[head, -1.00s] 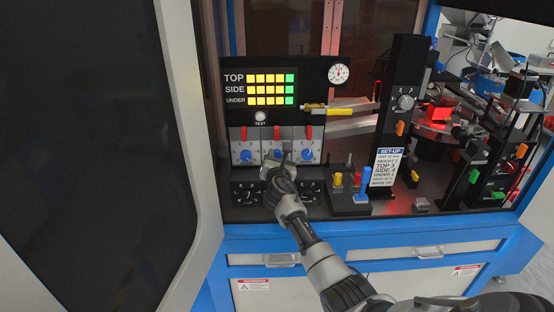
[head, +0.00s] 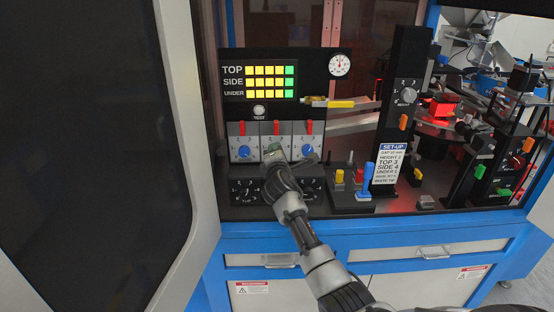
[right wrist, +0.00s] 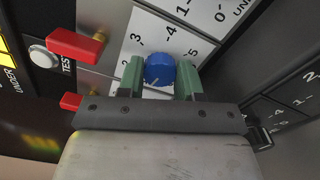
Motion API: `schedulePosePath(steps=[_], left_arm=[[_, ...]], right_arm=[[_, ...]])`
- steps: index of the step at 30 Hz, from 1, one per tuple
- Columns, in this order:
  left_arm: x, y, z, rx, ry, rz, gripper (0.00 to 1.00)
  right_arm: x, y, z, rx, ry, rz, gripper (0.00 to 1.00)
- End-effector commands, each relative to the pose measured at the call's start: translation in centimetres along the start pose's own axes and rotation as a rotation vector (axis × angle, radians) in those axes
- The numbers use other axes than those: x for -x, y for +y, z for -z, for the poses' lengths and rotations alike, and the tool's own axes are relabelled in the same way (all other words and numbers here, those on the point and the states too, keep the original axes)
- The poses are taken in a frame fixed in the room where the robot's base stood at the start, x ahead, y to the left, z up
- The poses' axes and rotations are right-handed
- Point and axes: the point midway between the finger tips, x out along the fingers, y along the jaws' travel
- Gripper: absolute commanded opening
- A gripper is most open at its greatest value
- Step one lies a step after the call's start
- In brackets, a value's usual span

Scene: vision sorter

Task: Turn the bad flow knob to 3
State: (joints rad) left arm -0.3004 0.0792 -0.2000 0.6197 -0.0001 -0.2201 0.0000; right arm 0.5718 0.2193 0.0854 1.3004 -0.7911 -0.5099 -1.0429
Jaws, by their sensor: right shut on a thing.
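My right gripper (head: 274,150) is at the middle of three white panels with red levers, and hides that panel's knob in the head view. In the right wrist view its green fingers (right wrist: 161,77) are shut on a blue knob (right wrist: 159,71), one on each side. Numbers including 3, 4 and 5 are printed around that knob; the neighbouring panel reads UNDER. No label reading bad flow can be made out. Two black dial panels (head: 246,191) (head: 312,188) sit below, and a grey knob (head: 408,96) is on the black column. My left gripper is not in view.
Blue knobs sit close on both sides, left (head: 244,151) and right (head: 307,151), with red levers (head: 276,127) above. The set-up card (head: 390,165) and a block with coloured buttons (head: 350,196) stand to the right. An open cabinet door (head: 185,110) is at left.

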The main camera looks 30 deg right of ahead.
Motion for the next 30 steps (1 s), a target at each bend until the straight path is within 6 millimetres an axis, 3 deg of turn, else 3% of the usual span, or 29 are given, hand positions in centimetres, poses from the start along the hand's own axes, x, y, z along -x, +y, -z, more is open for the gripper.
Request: schedulePosePath(steps=[30], left_arm=[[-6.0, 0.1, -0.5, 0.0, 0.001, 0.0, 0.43]], right_arm=[[0.0, -0.7, 0.3, -0.97, 0.0, 0.004, 0.11]])
